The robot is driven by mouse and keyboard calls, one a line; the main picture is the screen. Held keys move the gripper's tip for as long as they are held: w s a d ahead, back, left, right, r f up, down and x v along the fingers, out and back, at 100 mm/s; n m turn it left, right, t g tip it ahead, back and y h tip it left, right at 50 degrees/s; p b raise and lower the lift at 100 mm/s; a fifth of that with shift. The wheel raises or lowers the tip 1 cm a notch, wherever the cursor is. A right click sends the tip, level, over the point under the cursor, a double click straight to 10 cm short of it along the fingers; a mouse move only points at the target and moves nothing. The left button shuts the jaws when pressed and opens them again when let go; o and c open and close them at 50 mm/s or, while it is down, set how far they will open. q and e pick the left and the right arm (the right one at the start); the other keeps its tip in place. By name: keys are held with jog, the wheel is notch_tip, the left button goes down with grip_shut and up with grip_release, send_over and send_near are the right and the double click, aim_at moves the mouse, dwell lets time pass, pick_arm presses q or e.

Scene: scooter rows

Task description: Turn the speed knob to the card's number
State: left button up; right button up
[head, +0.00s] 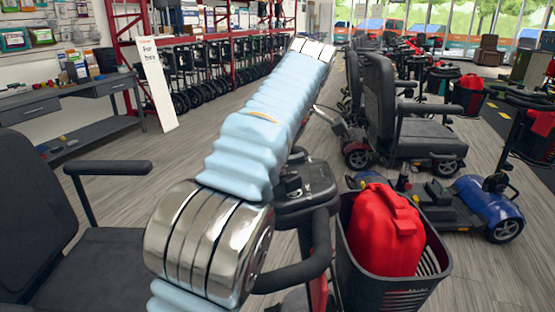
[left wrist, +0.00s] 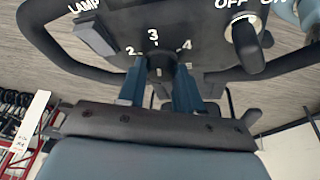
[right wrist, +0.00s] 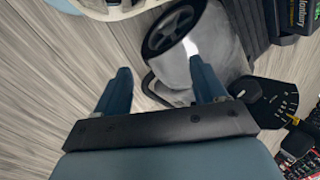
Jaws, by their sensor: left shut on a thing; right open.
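The speed knob (left wrist: 160,66) shows in the left wrist view as a dark knob on the scooter console (left wrist: 200,45). The numbers 2, 3 and 4 show around it, with 3 straight above. A small pale mark at the knob's top seems to line up near 3. My left gripper (left wrist: 160,88) is shut on the knob, one finger on each side. My right gripper (right wrist: 162,82) is open and empty, away from the knob. In the head view my arm covers part of the console (head: 305,185) and hides the knob. No card with a readable number shows.
A LAMP switch (left wrist: 96,36) and an OFF/ON key switch (left wrist: 245,40) flank the knob. A white standing sign (head: 157,85) is at the left. A dark panel with white marks (right wrist: 268,102) is right of my right gripper.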

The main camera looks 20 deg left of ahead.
pick_arm(q)
jog(key=shift+w+n+g, duration=0.15)
jog(key=shift+n+g, duration=0.65)
jog(key=shift+n, duration=1.1)
jog(key=o, duration=1)
jog(key=shift+o, duration=0.2)
